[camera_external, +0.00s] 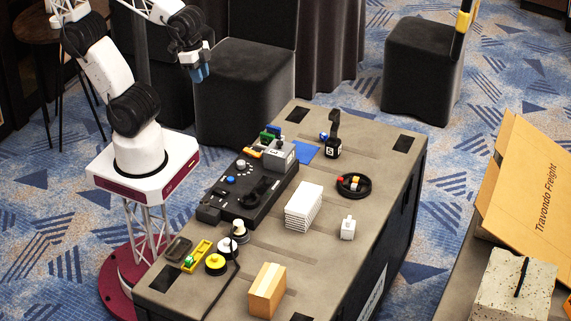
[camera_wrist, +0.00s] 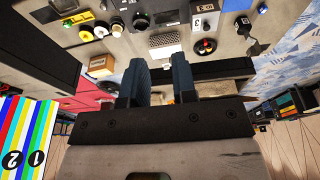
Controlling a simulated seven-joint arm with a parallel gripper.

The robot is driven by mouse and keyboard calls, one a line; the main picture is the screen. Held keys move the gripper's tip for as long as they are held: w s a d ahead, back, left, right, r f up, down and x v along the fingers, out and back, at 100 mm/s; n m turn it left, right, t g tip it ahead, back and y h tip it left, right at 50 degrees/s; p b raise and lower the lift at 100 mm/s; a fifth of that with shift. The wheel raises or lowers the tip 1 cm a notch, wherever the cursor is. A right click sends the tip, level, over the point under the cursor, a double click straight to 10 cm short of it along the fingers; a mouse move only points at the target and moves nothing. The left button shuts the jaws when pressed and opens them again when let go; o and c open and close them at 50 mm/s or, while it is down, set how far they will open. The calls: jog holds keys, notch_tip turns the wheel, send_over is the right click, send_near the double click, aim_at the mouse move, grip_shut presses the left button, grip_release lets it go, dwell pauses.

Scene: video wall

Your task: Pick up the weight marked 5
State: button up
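A black weight (camera_external: 332,150) with a tall upright handle and a white label, which appears to read 5, stands at the far end of the grey table (camera_external: 375,170). In the wrist view the black weight (camera_wrist: 254,48) is at the upper right. My gripper (camera_external: 197,73), with blue fingers, hangs in the air at the upper left, well away from the weight. In the wrist view my gripper (camera_wrist: 158,72) has its two fingers apart with nothing held between them.
A black dish (camera_external: 354,186) with coloured pieces, a small white object (camera_external: 348,228) and a white stack (camera_external: 303,206) stand mid-table. A black console (camera_external: 248,191) lies along the left side. A blue sheet (camera_external: 304,151) lies beside the weight. A tan box (camera_external: 267,290) stands nearer.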

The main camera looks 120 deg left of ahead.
jog(key=o, duration=1)
jog(key=w+a+f+m+g+y, duration=0.2)
jog(key=w+a+f+m+y, duration=0.2)
jog(key=w+a+f, duration=0.4)
jog(key=w+a+f+m+g+y, duration=0.2)
jog(key=w+a+f+m+y, duration=0.2)
jog(key=w+a, duration=0.5)
jog(key=m+t+y, duration=0.2)
jog(key=m+y, duration=0.4)
jog(key=m, duration=0.4)
send_near(333, 136)
jog(key=a, duration=0.2)
jog(key=shift+a+f, duration=0.2)
jog(key=shift+f, duration=0.35)
jog(key=shift+x, duration=1.3)
